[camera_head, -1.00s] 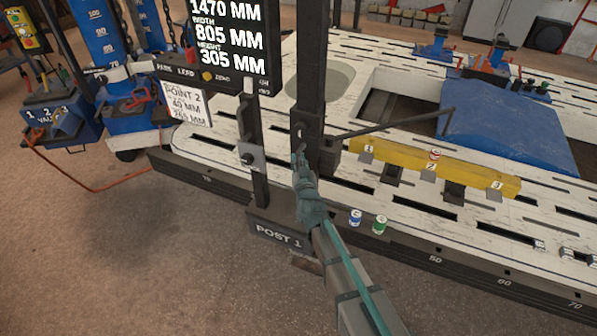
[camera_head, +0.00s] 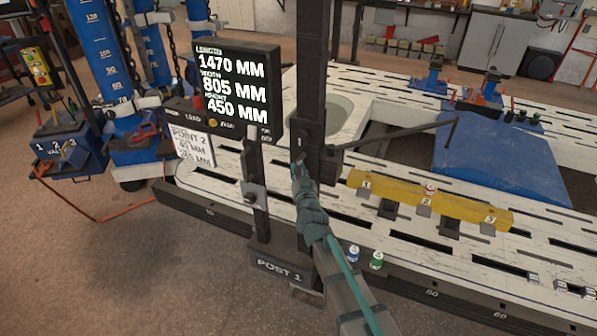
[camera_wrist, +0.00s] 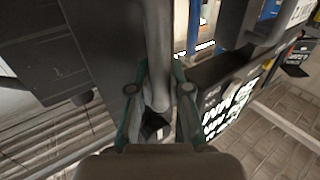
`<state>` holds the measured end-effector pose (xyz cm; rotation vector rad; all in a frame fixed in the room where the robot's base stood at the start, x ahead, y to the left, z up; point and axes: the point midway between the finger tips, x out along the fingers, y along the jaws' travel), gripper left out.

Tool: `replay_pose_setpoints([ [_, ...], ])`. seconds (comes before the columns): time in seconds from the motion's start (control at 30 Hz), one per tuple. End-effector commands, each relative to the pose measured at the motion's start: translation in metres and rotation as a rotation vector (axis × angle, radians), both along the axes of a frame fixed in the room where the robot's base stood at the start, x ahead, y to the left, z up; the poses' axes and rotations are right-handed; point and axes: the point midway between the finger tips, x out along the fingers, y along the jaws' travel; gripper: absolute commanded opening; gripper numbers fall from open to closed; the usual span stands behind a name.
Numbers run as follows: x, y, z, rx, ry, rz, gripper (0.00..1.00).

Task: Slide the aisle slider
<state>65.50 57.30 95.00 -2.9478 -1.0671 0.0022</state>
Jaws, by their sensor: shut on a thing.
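The tall dark post (camera_head: 312,60) rises from a base marked POST 1 (camera_head: 281,270) at the bench's near edge. A dark slider block (camera_head: 308,138) sits around the post, with a thin arm reaching right over the bench. My gripper (camera_head: 299,168) is at the near face of this block. In the wrist view my gripper (camera_wrist: 159,92) is shut on a grey upright bar-like handle (camera_wrist: 158,45), with a finger on each side. The bar's lower end shows between the fingers. The display (camera_head: 237,90) reads length 1470, width 805, height 450 MM.
A yellow beam (camera_head: 430,205) with numbered marks lies on the pale slotted bench (camera_head: 390,240). Two small cans, blue-and-white (camera_head: 353,255) and green (camera_head: 376,260), stand near the bench edge by my arm. A white card (camera_head: 193,146) hangs below the display.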

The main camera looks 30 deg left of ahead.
Motion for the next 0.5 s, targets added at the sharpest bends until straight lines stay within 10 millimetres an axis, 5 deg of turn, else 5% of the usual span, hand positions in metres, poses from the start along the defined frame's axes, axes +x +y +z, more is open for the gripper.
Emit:
replay_pose_setpoints([
  [0.07,0.0004,0.0001,0.0005,0.001,-0.002,-0.001,0.0],
  [0.1,0.0004,0.0,0.0004,0.001,-0.002,-0.001,0.19],
  [0.27,0.0004,0.0,-0.0002,0.001,-0.001,-0.001,0.43],
  [0.5,0.0001,0.0,-0.0006,0.0,0.0,0.0,0.43],
])
